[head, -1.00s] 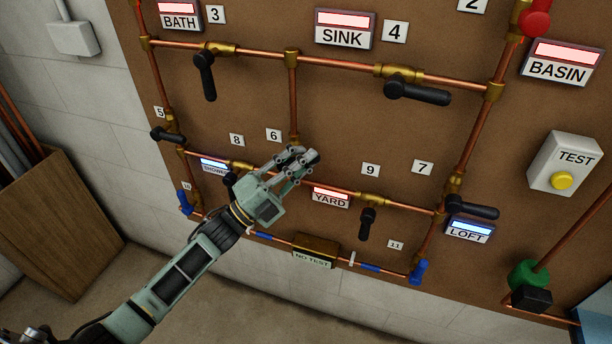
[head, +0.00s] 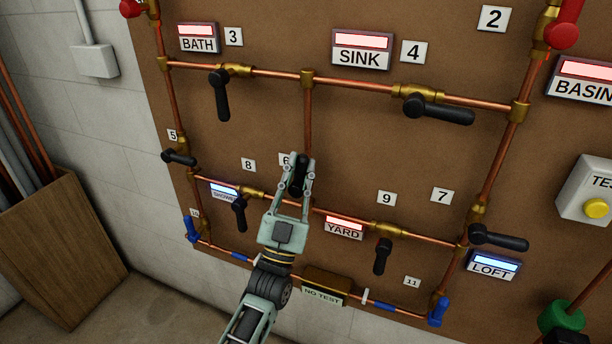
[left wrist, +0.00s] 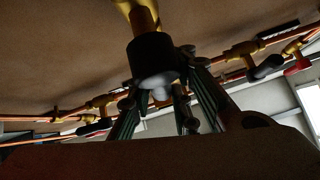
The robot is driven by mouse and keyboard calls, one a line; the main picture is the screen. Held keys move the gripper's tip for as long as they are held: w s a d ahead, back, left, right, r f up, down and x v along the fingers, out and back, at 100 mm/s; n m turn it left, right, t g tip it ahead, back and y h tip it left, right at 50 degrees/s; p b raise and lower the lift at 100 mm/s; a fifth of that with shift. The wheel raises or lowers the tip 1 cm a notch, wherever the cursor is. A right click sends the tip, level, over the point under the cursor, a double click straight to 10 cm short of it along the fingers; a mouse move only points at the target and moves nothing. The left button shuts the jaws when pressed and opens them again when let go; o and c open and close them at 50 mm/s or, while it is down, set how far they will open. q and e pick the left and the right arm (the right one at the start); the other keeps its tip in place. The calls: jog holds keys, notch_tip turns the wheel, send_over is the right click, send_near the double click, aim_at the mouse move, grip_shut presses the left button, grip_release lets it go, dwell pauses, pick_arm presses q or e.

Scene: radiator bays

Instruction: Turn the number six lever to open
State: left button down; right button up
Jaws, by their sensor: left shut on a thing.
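The number six lever (head: 300,168) is a black handle on the middle vertical copper pipe, just right of the partly covered "6" label (head: 285,159). My left gripper (head: 298,178) is shut on this handle, with a finger on each side. In the head view the handle looks roughly in line with the pipe; the fingers hide much of its valve. In the left wrist view the black handle (left wrist: 152,58) sits between the fingers, below a brass fitting (left wrist: 143,12). My right gripper is not in view.
The number eight lever (head: 239,212) hangs close left of my gripper, and the number nine lever (head: 382,256) hangs to the right. The YARD sign (head: 344,227) glows red; the SHOWER sign (head: 224,190) glows blue. A wooden bin (head: 60,250) stands at left.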

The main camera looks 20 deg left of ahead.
pick_arm(q)
jog(key=shift+a+f+n+g+y, duration=0.15)
jog(key=shift+a+n+g+y, duration=0.05)
jog(key=shift+n+y, duration=0.95)
jog(key=shift+a+f+n+g+y, duration=0.15)
jog(key=shift+a+n+g+y, duration=0.05)
jog(key=shift+n+y, duration=0.95)
jog(key=c, duration=1.9)
grip_release()
jog(key=shift+o, duration=1.4)
jog(key=shift+a+r, duration=0.1)
jog(key=shift+r, duration=0.1)
jog(key=v, duration=1.2)
jog(key=shift+w+f, duration=0.1)
